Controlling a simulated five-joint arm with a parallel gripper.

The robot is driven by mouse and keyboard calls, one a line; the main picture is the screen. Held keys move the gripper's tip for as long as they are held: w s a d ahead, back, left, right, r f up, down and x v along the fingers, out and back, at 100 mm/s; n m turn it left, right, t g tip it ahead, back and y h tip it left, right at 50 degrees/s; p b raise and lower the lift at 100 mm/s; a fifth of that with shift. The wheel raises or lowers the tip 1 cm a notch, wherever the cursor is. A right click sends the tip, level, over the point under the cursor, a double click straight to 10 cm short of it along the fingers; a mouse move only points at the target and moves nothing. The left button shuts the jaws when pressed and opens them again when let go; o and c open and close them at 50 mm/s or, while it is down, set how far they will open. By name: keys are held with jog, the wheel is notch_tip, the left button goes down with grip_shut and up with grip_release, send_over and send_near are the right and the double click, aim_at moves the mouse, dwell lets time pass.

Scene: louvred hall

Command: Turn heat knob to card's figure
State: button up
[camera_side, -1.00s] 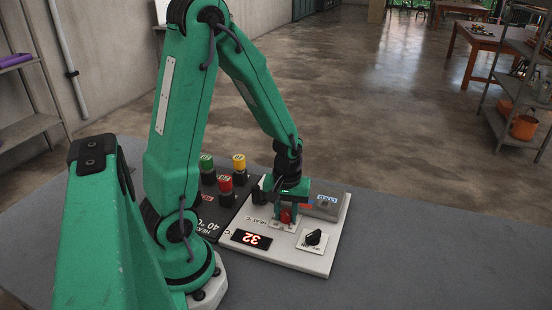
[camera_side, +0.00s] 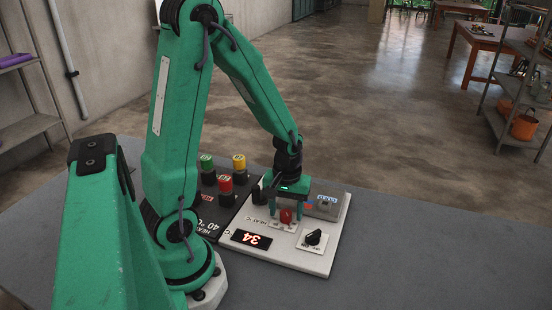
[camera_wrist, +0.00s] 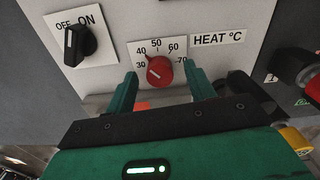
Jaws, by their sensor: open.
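The red heat knob (camera_wrist: 159,71) sits on the panel under a scale from 30 to 70. Its white mark points up and left, between 30 and 40. In the side view the knob (camera_side: 286,216) shows below my gripper (camera_side: 287,210). My gripper (camera_wrist: 162,82) is open, with one finger on each side of the knob and visible gaps to it. The red-lit display (camera_side: 251,239) reads 34, upside down in the side view. The dark card (camera_side: 211,223) reads HEAT 40 °C.
A black ON/OFF knob (camera_wrist: 80,43) stands beside the heat knob; it also shows in the side view (camera_side: 313,238). Green (camera_side: 206,163), yellow (camera_side: 239,163) and red (camera_side: 225,183) topped pieces stand behind the card. The grey table (camera_side: 430,250) is clear at right.

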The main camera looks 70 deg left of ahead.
aim_at(286, 213)
jog(key=shift+r, duration=3.05)
notch_tip(286, 213, up, 8)
jog(key=s+d+r+m+t, duration=0.5)
jog(key=d+r+m, duration=0.2)
jog(key=m, duration=0.3)
jog(key=shift+s+d+r+t, duration=0.15)
jog(key=shift+s+d+t, duration=0.15)
jog(key=shift+d, duration=0.45)
